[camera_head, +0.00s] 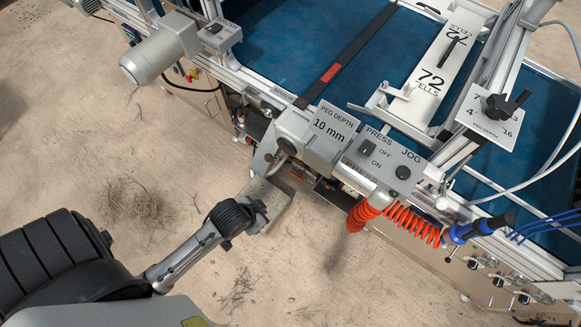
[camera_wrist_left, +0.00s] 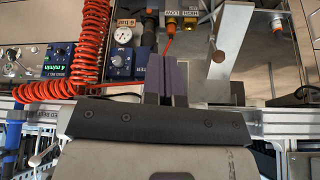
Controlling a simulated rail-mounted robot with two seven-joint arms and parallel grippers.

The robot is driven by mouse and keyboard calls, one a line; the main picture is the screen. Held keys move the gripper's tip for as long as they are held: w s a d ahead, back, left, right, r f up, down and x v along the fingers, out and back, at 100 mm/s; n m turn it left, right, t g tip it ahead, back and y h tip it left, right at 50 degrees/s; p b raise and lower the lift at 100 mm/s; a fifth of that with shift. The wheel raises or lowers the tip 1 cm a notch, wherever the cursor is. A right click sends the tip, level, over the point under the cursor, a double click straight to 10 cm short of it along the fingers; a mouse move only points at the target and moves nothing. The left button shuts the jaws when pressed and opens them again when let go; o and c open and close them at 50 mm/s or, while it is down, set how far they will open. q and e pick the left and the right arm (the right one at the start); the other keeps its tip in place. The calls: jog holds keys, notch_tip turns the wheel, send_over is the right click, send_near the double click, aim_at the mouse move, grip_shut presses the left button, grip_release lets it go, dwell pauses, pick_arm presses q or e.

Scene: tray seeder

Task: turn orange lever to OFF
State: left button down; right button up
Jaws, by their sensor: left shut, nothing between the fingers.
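The lever's OFF marking is not readable. My right gripper is not in view.
A coiled red hose (camera_head: 410,222) hangs right of the gripper. A pressure gauge (camera_wrist_left: 122,34) and blue controls (camera_wrist_left: 121,63) sit left of the fingers in the wrist view. A grey metal post (camera_wrist_left: 230,40) stands right of them. Open floor (camera_head: 120,110) lies left of the machine.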

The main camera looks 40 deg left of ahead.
pick_arm(q)
jog(key=w+a+f+t+b, duration=0.2)
jog(key=w+f+b, duration=0.3)
jog(key=f, duration=0.6)
jog(key=w+a+f+n+t+b, duration=0.1)
jog(key=w+a+f+b, duration=0.4)
jog(key=f, duration=0.6)
jog(key=w+a+f+n+t+y+b, duration=0.1)
jog(key=w+a+f+t+b, duration=0.2)
jog(key=f, duration=0.8)
jog(key=w+b, duration=0.2)
jog(key=b, duration=0.1)
jog(key=shift+w+a, duration=0.25)
jog(key=shift+a, duration=0.1)
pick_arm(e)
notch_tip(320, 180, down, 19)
pick_arm(q)
jog(key=shift+f, duration=0.1)
jog(key=b+x, duration=1.1)
jog(key=x, duration=0.2)
jog(key=shift+w+f, duration=0.2)
jog(key=shift+w, duration=0.15)
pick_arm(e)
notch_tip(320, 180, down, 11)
pick_arm(q)
jog(key=shift+a, duration=0.15)
